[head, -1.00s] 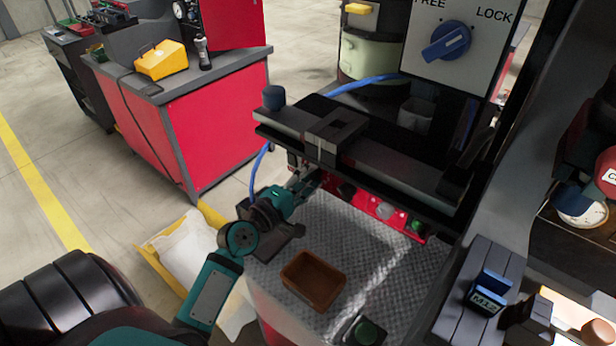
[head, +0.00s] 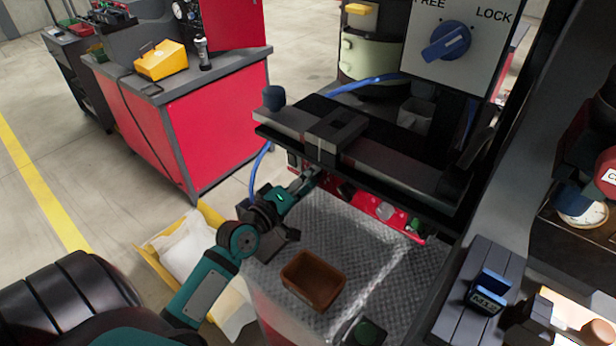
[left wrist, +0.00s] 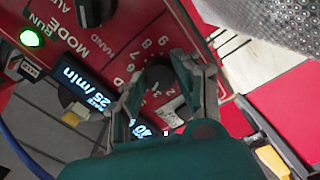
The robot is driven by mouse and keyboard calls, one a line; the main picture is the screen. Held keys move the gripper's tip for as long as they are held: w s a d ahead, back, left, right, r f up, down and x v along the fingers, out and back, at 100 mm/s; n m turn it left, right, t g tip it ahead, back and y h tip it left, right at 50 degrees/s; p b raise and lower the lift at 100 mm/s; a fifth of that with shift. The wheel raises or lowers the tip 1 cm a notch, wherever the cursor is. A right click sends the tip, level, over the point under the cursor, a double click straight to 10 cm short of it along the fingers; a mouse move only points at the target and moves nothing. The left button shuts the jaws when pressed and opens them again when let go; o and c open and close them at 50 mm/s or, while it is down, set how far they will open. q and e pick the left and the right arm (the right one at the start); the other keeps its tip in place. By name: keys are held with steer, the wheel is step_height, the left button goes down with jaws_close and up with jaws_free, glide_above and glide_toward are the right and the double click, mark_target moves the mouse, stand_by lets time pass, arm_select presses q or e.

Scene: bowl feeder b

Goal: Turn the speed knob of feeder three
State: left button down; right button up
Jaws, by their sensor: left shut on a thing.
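The red control panel (left wrist: 120,40) fills much of the left wrist view. A dark round knob (left wrist: 157,77) with a numbered scale around it sits on it. The fingers of my left gripper (left wrist: 163,84) are on either side of this knob and shut on it. No feeder number is readable. In the head view my left gripper (head: 308,179) reaches the red panel front (head: 383,209) under the black beam; the knob is hidden there. My right gripper is not in view.
A lit display (left wrist: 82,82) reads 25 /min; a second one is partly covered by the gripper. A MODE selector (left wrist: 92,10) and green light (left wrist: 32,38) are nearby. A brown tray (head: 313,280) lies on the metal plate. A blue FREE/LOCK knob (head: 446,42) is above.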

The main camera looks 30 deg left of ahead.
arm_select(q)
steer(key=shift+m, duration=0.6)
steer(key=c, duration=1)
jaws_free()
steer(key=shift+o, duration=0.2)
steer(key=s+a, duration=0.1)
steer(key=s, duration=1.1)
